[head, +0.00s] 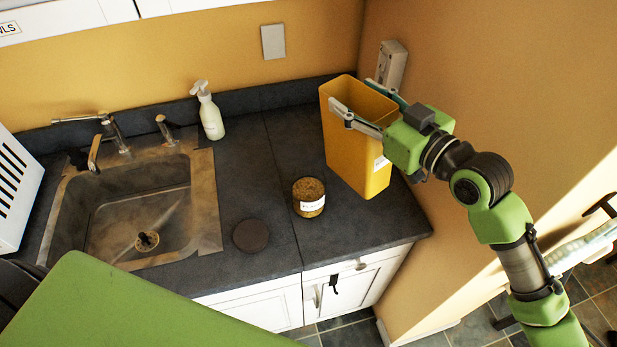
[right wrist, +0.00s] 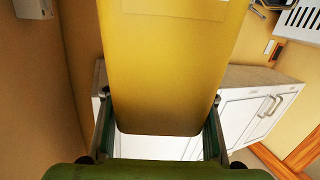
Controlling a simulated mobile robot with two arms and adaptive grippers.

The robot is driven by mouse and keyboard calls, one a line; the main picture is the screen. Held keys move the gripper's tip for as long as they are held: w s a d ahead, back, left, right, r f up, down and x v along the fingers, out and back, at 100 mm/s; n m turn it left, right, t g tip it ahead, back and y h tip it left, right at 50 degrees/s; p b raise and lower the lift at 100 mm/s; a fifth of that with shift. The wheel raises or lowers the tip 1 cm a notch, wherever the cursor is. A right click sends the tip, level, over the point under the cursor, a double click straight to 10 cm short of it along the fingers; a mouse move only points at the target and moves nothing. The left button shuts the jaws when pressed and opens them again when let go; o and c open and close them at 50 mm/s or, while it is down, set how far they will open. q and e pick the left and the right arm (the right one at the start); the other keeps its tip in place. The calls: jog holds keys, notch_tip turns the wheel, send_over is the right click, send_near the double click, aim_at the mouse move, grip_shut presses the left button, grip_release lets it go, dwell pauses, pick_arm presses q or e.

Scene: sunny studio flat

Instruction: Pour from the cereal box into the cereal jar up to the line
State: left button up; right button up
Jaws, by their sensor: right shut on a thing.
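The cereal box (head: 350,150) is a tall yellow open-topped box at the counter's right end. It is close to upright; I cannot tell if its base touches the counter. My right gripper (head: 358,98) is shut on its upper part, one finger on each side. In the right wrist view the yellow wall (right wrist: 175,70) fills the space between the fingers (right wrist: 160,110). The cereal jar (head: 309,197) is a small round jar with a white label, left of the box. Brown shows inside it; its fill line cannot be made out. My left gripper is out of view.
A dark round disc (head: 250,235) lies on the counter left of the jar. A soap bottle (head: 208,112) stands by the sink (head: 135,205). A white slatted rack (head: 14,190) is at the far left. A wall box (head: 391,64) is behind the cereal box.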

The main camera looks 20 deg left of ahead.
jog(key=shift+d+m+y+b, duration=0.3)
jog(key=shift+m+b, duration=0.1)
jog(key=shift+b, duration=0.25)
jog(key=shift+w+d+r+p, duration=0.2)
jog(key=shift+d+r, duration=0.95)
jog(key=shift+d, duration=0.2)
jog(key=shift+w+d+r+p, duration=0.15)
jog(key=shift+w+d+r, duration=0.05)
jog(key=shift+d+r, duration=1.05)
jog(key=shift+d+f, duration=0.1)
jog(key=shift+f, duration=0.15)
